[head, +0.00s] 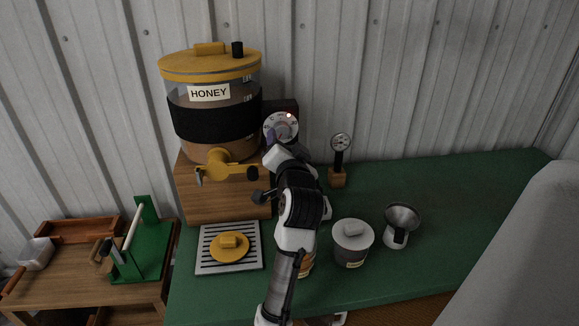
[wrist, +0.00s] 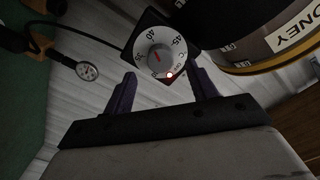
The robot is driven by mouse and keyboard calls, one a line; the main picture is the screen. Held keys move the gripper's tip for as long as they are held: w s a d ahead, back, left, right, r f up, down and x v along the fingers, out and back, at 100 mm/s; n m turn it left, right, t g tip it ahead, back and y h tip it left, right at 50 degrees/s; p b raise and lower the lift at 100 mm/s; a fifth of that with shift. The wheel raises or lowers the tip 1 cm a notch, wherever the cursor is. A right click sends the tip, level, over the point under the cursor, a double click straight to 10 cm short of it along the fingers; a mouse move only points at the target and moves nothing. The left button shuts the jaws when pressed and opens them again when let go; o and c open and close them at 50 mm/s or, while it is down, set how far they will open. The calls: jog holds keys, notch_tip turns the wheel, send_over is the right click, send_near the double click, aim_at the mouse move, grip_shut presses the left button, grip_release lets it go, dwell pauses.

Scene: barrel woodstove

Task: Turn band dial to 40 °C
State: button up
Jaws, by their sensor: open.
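The band dial (head: 281,128) is a round white-faced dial on a dark box beside the honey tank. In the head view my arm hides most of the gripper, just in front of the dial.
The honey tank (head: 212,100) with a black band and yellow tap (head: 219,166) stands left of the dial on a wooden box (head: 225,200). A gauge (head: 341,142) on a wooden block stands right.

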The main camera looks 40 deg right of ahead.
jog(key=b+v, duration=0.1)
jog(key=v, duration=0.8)
jog(key=shift+s+b, duration=0.35)
jog(key=shift+b, duration=0.05)
jog(key=shift+w+a, duration=0.1)
jog(key=shift+a, duration=0.05)
